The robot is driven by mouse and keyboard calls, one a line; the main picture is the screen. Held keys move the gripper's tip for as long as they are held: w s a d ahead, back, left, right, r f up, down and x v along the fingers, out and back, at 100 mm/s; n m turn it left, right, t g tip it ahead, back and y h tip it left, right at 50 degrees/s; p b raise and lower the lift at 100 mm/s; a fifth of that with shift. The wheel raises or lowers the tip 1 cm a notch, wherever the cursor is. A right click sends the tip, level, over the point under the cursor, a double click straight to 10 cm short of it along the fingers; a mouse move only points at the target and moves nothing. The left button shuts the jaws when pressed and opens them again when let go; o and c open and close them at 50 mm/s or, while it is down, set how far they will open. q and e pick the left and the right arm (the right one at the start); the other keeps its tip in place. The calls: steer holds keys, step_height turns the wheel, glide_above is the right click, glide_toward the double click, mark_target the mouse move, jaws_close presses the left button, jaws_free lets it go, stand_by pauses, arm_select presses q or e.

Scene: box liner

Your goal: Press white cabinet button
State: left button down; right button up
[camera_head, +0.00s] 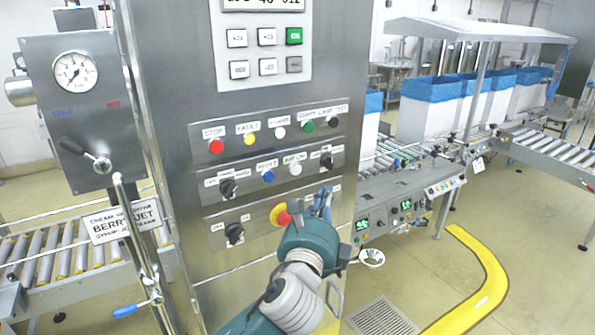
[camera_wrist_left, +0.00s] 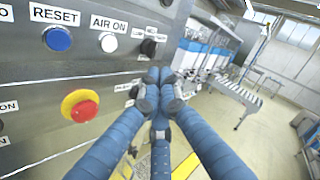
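A white button (camera_head: 295,169) labelled AIR ON sits in the middle row of the grey steel cabinet (camera_head: 180,100). Another white button (camera_head: 280,132) is in the row above. In the left wrist view the AIR ON button (camera_wrist_left: 108,42) is up and left of my fingertips. My left gripper (camera_head: 324,200) is in front of the cabinet's lower right, below and right of the AIR ON button. Its blue fingers (camera_wrist_left: 158,77) come together at the tips with nothing between them. They look apart from both white buttons. My right gripper is not in view.
A red emergency knob (camera_head: 281,214) on a yellow base is close left of my left gripper. A blue RESET button (camera_head: 268,177) is left of AIR ON. Black rotary switches (camera_head: 228,187) flank the buttons. A conveyor (camera_head: 400,180) with blue-lined boxes stands right.

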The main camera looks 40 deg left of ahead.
mark_target(296, 169)
arm_select(q)
steer(key=shift+w+a+b, duration=0.25)
steer(key=shift+w+a, duration=0.3)
steer(key=shift+a, duration=0.8)
steer(key=shift+w+a+b, duration=0.2)
steer(key=shift+w+a, duration=0.4)
steer(key=shift+a, duration=0.75)
steer(key=shift+w+a+b, duration=0.25)
steer(key=shift+w+a, duration=0.3)
steer(key=shift+a, duration=0.8)
steer(key=shift+a, duration=0.1)
steer(key=shift+w+a, duration=0.15)
steer(key=shift+a, duration=0.15)
